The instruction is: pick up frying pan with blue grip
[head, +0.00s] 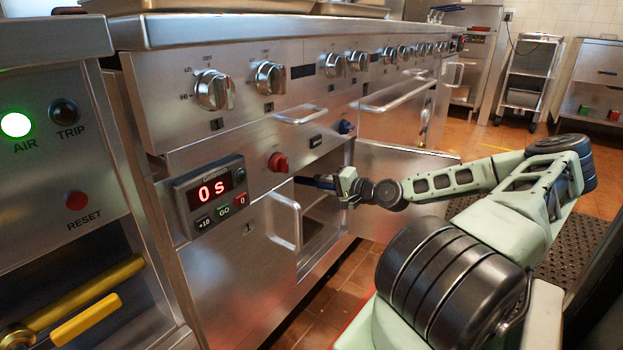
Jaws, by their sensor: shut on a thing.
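My gripper (345,182) is at the opening of a low cabinet under the grill counter. It is shut on a dark blue bar that looks like the frying pan's blue grip (320,182), which points into the cabinet. The pan's body cannot be made out; the cabinet's inside is dark and partly hidden by the cabinet front and my gripper.
An open steel door (405,172) stands just behind my gripper and forearm. A door handle (288,220) sticks out left of the opening. Red (278,162) and blue (346,127) knobs sit above. Tiled floor (335,290) is free below.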

